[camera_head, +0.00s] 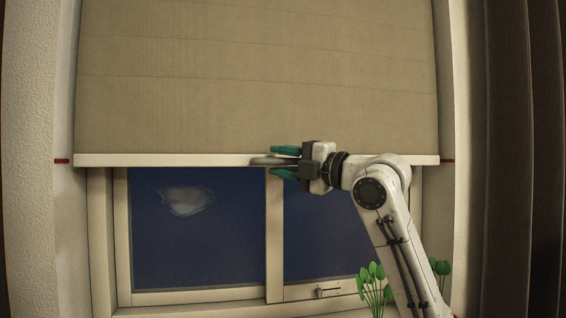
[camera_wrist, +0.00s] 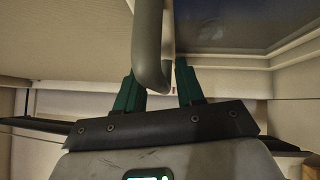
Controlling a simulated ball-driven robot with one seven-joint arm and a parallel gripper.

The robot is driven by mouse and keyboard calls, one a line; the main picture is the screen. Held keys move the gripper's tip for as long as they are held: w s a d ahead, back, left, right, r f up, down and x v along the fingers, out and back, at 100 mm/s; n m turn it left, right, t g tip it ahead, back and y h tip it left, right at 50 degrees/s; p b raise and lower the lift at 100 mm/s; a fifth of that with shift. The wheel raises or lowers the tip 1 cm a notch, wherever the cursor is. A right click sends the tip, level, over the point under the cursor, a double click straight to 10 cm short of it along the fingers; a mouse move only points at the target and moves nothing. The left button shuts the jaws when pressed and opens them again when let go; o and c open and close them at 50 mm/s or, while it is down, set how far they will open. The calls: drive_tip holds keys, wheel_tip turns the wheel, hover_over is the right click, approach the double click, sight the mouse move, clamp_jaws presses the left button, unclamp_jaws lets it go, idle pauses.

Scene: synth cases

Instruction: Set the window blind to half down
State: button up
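The beige window blind (camera_head: 255,75) hangs over the upper part of the window. Its pale bottom bar (camera_head: 160,160) lies level with a red mark (camera_head: 62,161) on the left of the frame and another red mark (camera_head: 447,161) on the right. A grey handle (camera_head: 259,161) is on the bar near its middle. My gripper (camera_head: 273,161) has one teal finger above the handle and one below, with gaps visible. In the wrist view the grey handle (camera_wrist: 148,40) stands between the two spread fingers of my gripper (camera_wrist: 156,75). The fingers look open, not closed on it.
The window panes (camera_head: 195,230) below the bar are dark, with a pale smudge or reflection at left. A window latch (camera_head: 328,292) is on the lower frame. A green plant (camera_head: 373,285) stands at the lower right near my arm. A dark curtain or panel (camera_head: 508,160) is at far right.

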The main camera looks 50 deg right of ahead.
drive_tip(key=b+v, duration=0.1)
drive_tip(key=v, duration=0.9)
drive_tip(key=shift+s, duration=0.4)
drive_tip(key=shift+d, duration=0.1)
idle(0.3)
